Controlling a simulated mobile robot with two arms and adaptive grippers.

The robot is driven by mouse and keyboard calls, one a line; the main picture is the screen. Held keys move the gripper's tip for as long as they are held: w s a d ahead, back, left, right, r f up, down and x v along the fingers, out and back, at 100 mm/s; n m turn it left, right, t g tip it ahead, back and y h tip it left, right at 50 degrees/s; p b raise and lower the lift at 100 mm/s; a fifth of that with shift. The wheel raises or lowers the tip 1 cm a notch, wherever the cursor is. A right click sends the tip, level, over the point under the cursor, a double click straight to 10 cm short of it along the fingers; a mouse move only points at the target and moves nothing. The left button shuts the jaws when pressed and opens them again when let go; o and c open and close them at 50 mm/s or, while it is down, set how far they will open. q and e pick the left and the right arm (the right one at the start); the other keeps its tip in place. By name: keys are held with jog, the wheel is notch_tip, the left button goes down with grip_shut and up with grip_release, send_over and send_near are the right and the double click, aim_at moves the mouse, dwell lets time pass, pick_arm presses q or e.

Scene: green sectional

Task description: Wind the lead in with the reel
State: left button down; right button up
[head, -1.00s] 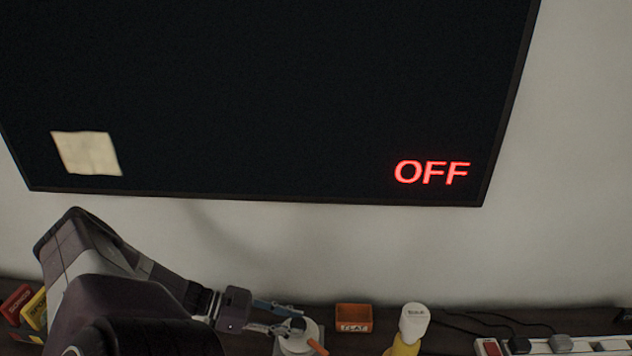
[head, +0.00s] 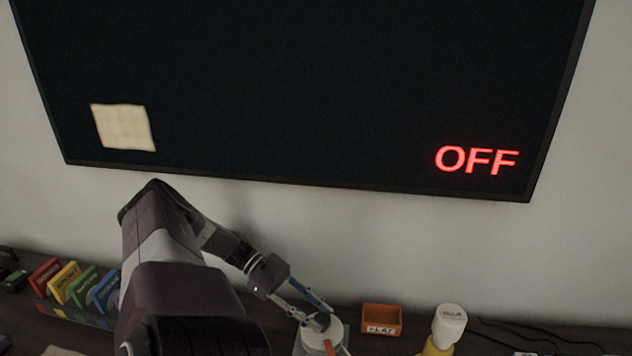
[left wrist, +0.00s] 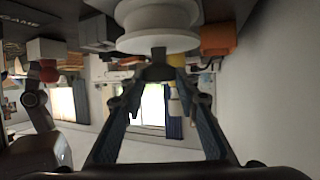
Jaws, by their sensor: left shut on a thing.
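The reel (head: 337,328) is a white, round spool on the shelf at the bottom of the head view. Its white flanges show at the top of the left wrist view (left wrist: 157,42). A narrow orange piece lies on its front in the head view. My left gripper (head: 320,316) reaches down from the left and is shut on the reel's small dark knob, also in the left wrist view (left wrist: 160,70). Thin dark cords (head: 525,337) run along the shelf to the right; I cannot tell whether one is the lead. My right gripper is out of view.
An orange box (head: 381,319) and a yellow bottle with a white cap (head: 449,325) stand right of the reel. Several coloured cases (head: 64,282) stand at the left. A dark screen (head: 300,90) reading OFF hangs on the wall behind.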

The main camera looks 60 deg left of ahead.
pick_arm(q)
jog(key=c, duration=1.5)
grip_release()
jog(key=shift+o, duration=0.2)
jog(key=shift+s+r, duration=0.1)
jog(key=shift+r, duration=0.85)
notch_tip(320, 180, up, 8)
jog(key=shift+c, duration=0.7)
